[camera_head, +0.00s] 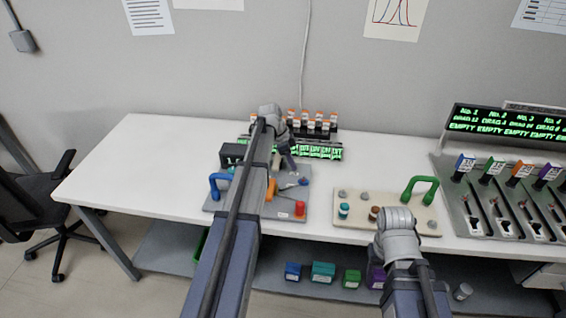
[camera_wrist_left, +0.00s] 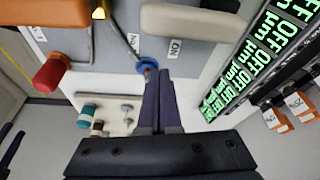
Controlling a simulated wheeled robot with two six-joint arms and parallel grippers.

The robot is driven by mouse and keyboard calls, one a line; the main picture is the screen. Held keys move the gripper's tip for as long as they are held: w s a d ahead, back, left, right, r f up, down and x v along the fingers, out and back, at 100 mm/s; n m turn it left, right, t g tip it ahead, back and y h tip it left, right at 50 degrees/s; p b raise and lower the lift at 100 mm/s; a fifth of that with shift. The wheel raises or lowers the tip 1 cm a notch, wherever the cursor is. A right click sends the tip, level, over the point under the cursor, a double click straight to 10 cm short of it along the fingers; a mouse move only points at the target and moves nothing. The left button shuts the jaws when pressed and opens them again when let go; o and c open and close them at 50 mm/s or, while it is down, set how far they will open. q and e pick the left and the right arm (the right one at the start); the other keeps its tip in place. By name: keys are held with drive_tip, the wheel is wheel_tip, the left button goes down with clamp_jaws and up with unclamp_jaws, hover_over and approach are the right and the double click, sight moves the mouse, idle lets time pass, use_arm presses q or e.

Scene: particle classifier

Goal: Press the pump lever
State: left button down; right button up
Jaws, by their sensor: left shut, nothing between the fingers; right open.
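A grey board (camera_head: 222,203) on the white table carries the levers. An orange lever (camera_head: 270,190) and a pale lever (camera_head: 288,185) show on it, and also in the wrist view as an orange handle (camera_wrist_left: 45,12) and a beige handle (camera_wrist_left: 190,24). I cannot tell which is the pump lever. My left gripper (camera_head: 291,168) is shut and empty above the board. In the wrist view its fingertips (camera_wrist_left: 158,75) are close to a blue knob (camera_wrist_left: 148,65), between the two handles. Contact is unclear. My right arm reaches in at right; its gripper is hidden.
A red knob (camera_head: 300,208) and a blue handle (camera_head: 214,184) are on the board. A beige board (camera_head: 350,225) with a green handle (camera_head: 420,186) stands to the right. Several orange-capped vials (camera_head: 318,118) stand behind. The table's left part is clear.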

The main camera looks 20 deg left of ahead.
use_arm(q)
drive_tip(key=w+p+v, duration=0.1)
drive_tip(key=p+v, duration=0.7)
drive_tip(key=v, duration=0.1)
drive_tip(key=shift+s+a+r, duration=0.25)
drive_tip(key=shift+a+r, duration=0.1)
drive_tip(key=s+d+n+g+y, duration=0.1)
drive_tip(key=s+d+n, duration=0.1)
drive_tip(key=s+d, duration=0.55)
drive_tip(key=s+d+n+g+y, duration=0.1)
drive_tip(key=s+d, duration=0.3)
drive_tip(key=d, duration=0.6)
drive_tip(key=s+d+n+y, duration=0.1)
drive_tip(key=s+d+n, duration=0.1)
drive_tip(key=s+d, duration=0.3)
drive_tip(key=s+d+f+n+y, duration=0.1)
drive_tip(key=s+d+n, duration=0.2)
drive_tip(key=s, duration=0.9)
drive_tip(key=d, duration=0.3)
drive_tip(key=shift+y, duration=0.4)
